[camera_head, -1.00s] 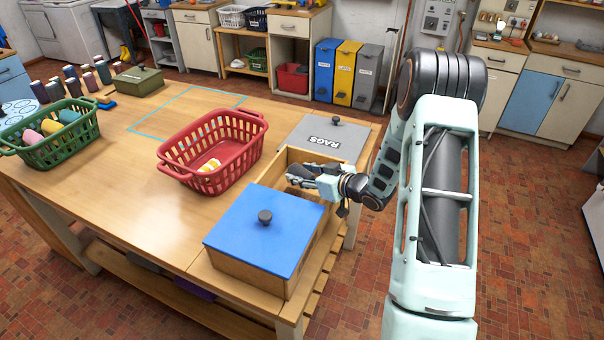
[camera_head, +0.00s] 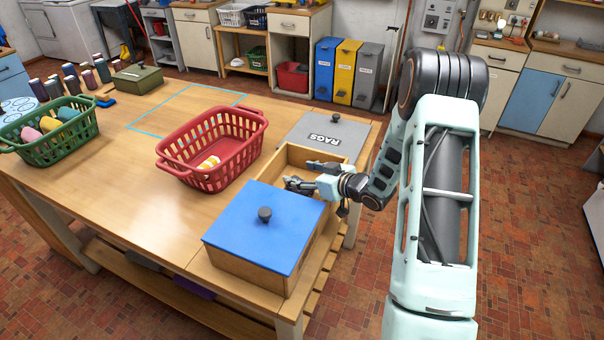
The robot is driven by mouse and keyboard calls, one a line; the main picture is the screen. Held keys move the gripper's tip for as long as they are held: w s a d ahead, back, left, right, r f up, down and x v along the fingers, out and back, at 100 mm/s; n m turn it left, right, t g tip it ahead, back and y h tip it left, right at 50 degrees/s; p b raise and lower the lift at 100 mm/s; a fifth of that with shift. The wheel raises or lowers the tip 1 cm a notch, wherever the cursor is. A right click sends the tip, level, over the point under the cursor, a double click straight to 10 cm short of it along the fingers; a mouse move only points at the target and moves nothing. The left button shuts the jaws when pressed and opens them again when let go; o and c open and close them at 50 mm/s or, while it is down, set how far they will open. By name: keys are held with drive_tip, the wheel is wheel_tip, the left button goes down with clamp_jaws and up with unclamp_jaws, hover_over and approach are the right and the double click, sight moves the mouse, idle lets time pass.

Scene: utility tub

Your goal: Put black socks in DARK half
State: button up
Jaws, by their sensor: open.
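My gripper (camera_head: 302,174) is open, with its fingers spread over the open middle compartment of a wooden box (camera_head: 335,170) at the table's right end. No sock shows between the fingers. I cannot make out any black socks in this view. The inside of the compartment is largely hidden by my gripper and the box walls. A blue lid (camera_head: 262,228) with a dark knob covers the near part of the box. No DARK label is readable.
A red basket (camera_head: 212,148) with a yellow and white item (camera_head: 208,163) inside stands left of the box. A green basket (camera_head: 50,130) of coloured rolled items is at the far left. A cyan outline (camera_head: 188,108) marks bare tabletop behind.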

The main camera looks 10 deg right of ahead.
drive_tip(key=shift+r, duration=0.35)
drive_tip(key=v, duration=1.2)
drive_tip(key=shift+r, duration=0.25)
